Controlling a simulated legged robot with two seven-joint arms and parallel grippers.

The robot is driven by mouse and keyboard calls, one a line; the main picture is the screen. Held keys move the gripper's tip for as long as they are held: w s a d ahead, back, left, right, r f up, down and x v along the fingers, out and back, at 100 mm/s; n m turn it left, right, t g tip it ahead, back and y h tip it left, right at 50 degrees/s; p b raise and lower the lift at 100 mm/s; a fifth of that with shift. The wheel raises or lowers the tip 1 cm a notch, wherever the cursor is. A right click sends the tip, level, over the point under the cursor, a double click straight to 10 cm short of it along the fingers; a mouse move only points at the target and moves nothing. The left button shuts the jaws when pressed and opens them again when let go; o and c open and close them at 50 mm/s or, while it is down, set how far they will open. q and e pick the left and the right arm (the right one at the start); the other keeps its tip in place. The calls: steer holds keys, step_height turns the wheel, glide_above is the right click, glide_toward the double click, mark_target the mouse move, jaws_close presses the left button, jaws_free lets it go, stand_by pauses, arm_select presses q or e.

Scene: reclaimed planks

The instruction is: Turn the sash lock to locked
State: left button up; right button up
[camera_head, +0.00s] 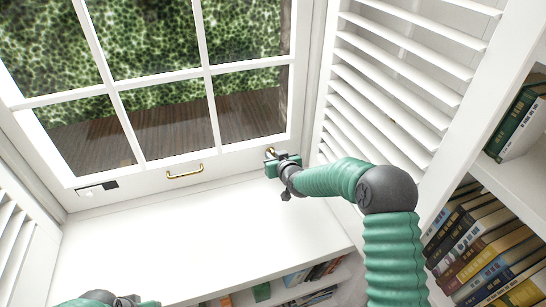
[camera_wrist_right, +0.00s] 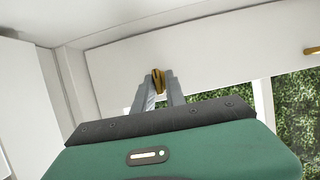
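The brass sash lock (camera_head: 270,151) is at the lower right of the white window sash, mostly hidden by my right gripper in the head view. In the right wrist view, its rounded brass piece (camera_wrist_right: 158,80) sits between the grey fingertips. My right gripper (camera_head: 274,158) reaches it from below right, and its fingers (camera_wrist_right: 158,90) close in on both sides of the brass piece. The lock's exact angle is hard to tell. My left arm's end (camera_head: 110,300) shows only partly at the bottom left edge, and its fingers cannot be made out.
A brass pull handle (camera_head: 185,172) is on the sash's bottom rail, and a black plate with a white piece (camera_head: 97,188) is farther left. The white sill (camera_head: 200,235) is clear. White louvred shutters (camera_head: 385,100) stand close to my right arm. Bookshelves (camera_head: 490,240) are at the right and below.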

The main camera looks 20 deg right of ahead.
steer(key=shift+o, duration=1.2)
steer(key=a+p+v, duration=0.1)
steer(key=p+v, duration=0.1)
steer(key=v, duration=1.4)
steer(key=shift+s+d+r+p, duration=0.15)
steer(key=shift+s+d+p, duration=0.15)
